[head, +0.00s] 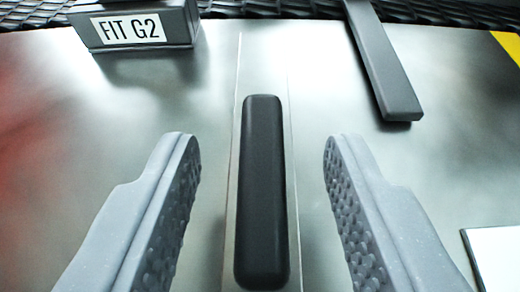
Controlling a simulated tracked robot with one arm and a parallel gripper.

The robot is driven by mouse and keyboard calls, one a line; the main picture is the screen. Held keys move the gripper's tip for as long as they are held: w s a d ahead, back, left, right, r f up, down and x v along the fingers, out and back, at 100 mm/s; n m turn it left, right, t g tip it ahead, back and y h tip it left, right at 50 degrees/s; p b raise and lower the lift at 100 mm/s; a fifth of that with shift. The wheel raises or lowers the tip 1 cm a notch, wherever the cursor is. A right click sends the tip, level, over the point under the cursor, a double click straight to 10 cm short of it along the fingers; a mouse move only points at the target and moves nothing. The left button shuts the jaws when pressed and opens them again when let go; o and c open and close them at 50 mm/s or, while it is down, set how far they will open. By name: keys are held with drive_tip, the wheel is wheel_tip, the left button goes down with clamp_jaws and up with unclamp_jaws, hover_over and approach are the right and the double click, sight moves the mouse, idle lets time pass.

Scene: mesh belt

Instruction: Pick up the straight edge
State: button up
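The straight edge (236,150) is a long, thin, shiny metal strip lying on the metal surface, with a rounded black grip (262,190) along its middle. It runs from the bottom of the head view away from me. My gripper (262,160) is open, with one grey studded finger on each side of the black grip. Both fingers stand apart from the grip, with a gap on either side. The near end of the strip is cut off by the bottom of the picture.
A dark grey block labelled FIT G2 (135,25) stands at the back left. A dark grey bar (383,65) lies at the back right. A white, dark-edged item (497,258) is at the lower right. Black mesh (300,10) runs along the back, and a yellow patch (510,42) marks the right corner.

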drive_tip(key=shift+w, duration=0.1)
clamp_jaws()
